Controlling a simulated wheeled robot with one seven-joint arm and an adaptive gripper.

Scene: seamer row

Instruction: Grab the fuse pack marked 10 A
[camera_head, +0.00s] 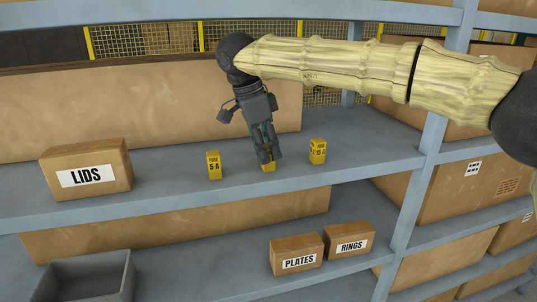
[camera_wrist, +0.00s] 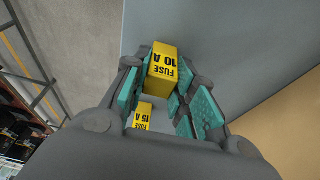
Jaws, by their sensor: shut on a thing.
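The yellow fuse pack marked 10 A (camera_wrist: 162,66) is between the teal-padded fingers of my gripper (camera_wrist: 165,92) in the wrist view. My gripper is shut on it. In the head view my gripper (camera_head: 267,158) points down at the shelf, and only the lower part of the 10 A pack (camera_head: 268,168) shows below the fingers. I cannot tell whether the pack still touches the shelf. The 5 A fuse pack (camera_head: 214,165) stands to the left of my gripper. The 15 A fuse pack (camera_head: 318,151) stands to the right; it also shows in the wrist view (camera_wrist: 142,117).
The packs are on a grey-blue shelf (camera_head: 170,190). A LIDS box (camera_head: 86,170) stands at the left, and a large carton (camera_head: 150,105) is behind. A shelf upright (camera_head: 425,160) is at the right. PLATES (camera_head: 296,254) and RINGS (camera_head: 349,239) boxes and a grey bin (camera_head: 88,275) are below.

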